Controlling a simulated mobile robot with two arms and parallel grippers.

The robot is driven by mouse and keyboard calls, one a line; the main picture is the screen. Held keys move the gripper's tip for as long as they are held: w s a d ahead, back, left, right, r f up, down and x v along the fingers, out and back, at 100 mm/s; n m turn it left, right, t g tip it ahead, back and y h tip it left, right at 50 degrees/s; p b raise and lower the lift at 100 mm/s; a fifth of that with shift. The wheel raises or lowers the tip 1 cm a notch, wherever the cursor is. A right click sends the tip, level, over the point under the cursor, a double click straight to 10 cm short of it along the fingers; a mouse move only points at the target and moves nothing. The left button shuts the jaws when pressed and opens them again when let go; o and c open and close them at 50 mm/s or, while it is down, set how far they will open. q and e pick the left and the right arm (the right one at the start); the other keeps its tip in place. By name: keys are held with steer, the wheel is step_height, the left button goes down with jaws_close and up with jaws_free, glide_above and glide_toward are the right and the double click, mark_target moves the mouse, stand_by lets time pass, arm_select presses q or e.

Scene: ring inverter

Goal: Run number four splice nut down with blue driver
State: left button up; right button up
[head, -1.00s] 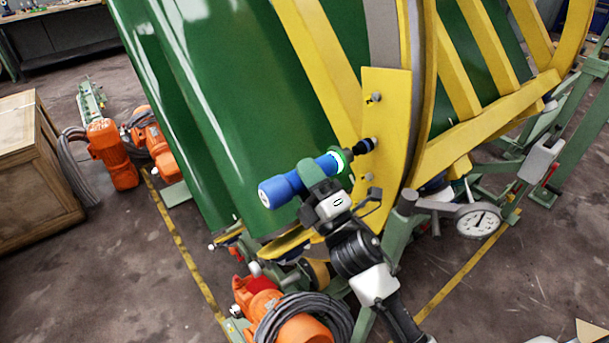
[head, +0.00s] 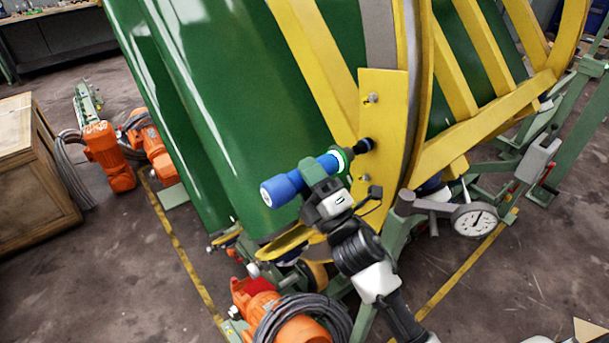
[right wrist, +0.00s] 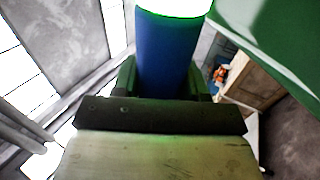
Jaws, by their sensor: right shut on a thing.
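The blue driver (head: 295,182) is in my right gripper (head: 318,178), whose jaws are shut around its body. Its lit green-white ring faces a yellow splice plate (head: 385,120) on the ring. Its dark socket (head: 362,146) meets the plate between an upper nut (head: 372,98) and a lower nut (head: 364,178). The socket hides what is under it, and I cannot read any nut numbers. In the right wrist view the blue driver body (right wrist: 168,52) stands between the gripper's fingers. My left gripper is not in view.
A large green drum (head: 225,90) lies close behind the driver. An orange motor (head: 290,318) with coiled cable is below, and a dial gauge (head: 475,220) is at right. A wooden crate (head: 35,170) stands at left.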

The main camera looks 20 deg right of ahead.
mark_target(292, 183)
steer(key=shift+w+d+r, duration=0.1)
steer(key=shift+w+d, duration=0.05)
steer(key=shift+d, duration=0.25)
steer(key=shift+w+d+r, duration=0.1)
steer(key=shift+w+d, duration=0.05)
steer(key=shift+d, duration=0.25)
stand_by(1.2)
steer(key=shift+a, duration=0.15)
stand_by(0.9)
steer(key=shift+s+a, duration=0.3)
steer(key=shift+a, duration=0.45)
steer(key=shift+s+a, duration=0.3)
steer(key=shift+a, duration=0.45)
steer(key=shift+s+a, duration=0.3)
steer(key=shift+a, duration=0.45)
steer(key=shift+f, duration=0.1)
